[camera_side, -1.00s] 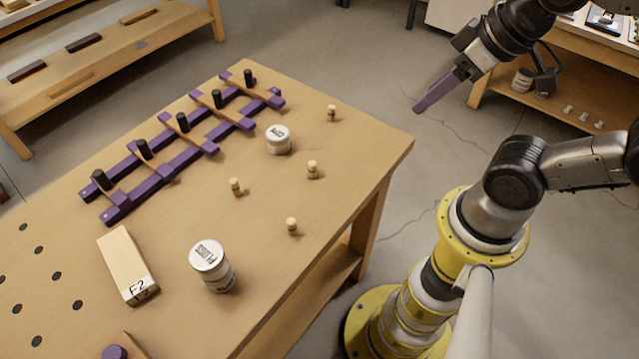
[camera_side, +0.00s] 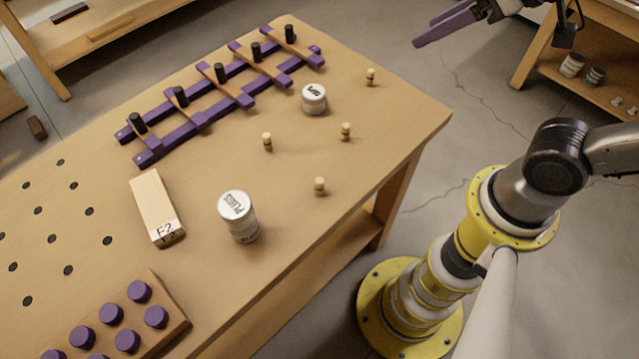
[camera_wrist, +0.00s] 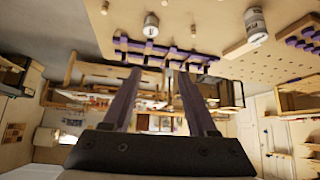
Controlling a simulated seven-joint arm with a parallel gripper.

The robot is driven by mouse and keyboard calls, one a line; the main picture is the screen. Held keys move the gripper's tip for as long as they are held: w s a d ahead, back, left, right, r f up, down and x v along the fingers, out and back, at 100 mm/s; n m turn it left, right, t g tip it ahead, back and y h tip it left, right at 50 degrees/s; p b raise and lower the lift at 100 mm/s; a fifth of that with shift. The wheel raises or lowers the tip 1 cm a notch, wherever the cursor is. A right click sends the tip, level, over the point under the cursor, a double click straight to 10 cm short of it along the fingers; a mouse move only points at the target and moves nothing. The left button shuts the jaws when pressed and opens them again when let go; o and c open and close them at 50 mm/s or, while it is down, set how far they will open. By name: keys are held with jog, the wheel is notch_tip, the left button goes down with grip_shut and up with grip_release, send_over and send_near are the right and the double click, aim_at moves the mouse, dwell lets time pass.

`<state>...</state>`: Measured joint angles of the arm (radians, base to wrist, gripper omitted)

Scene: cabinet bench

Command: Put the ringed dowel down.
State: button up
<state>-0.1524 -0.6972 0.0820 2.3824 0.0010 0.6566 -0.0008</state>
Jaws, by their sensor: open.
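Several small wooden dowels stand upright on the bench (camera_side: 400,135): one near the far right edge (camera_side: 370,77), one by the right edge (camera_side: 346,131), one further left (camera_side: 267,141) and one nearer the front (camera_side: 320,186). Dark bands show on them, but they are too small to tell which is the ringed dowel. My gripper (camera_side: 424,32) is high at the top right, beyond the bench edge and apart from every dowel. In the wrist view its two purple fingers (camera_wrist: 157,75) are spread with nothing between them.
A purple lattice rack (camera_side: 190,128) with black pegs lies at the back. A block with purple knobs (camera_side: 172,312) is in front. Bare bench surrounds the dowels.

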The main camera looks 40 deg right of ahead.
aim_at(305, 190)
jog(key=w+a+n+t+y, duration=0.3)
jog(key=a+y, duration=0.1)
jog(key=a, duration=0.4)
jog(key=w+a+n+t+y, duration=0.2)
jog(key=a+y, duration=0.2)
jog(key=a, duration=0.4)
jog(key=f, duration=2.8)
jog(key=shift+w+d+f, duration=0.15)
jog(key=shift+d+f, duration=0.15)
jog(key=shift+f, duration=0.05)
jog(key=shift+w+a+f, duration=0.25)
jog(key=shift+w, duration=0.15)
jog(key=shift+x, duration=2.1)
jog(key=shift+d, duration=0.1)
grip_shut()
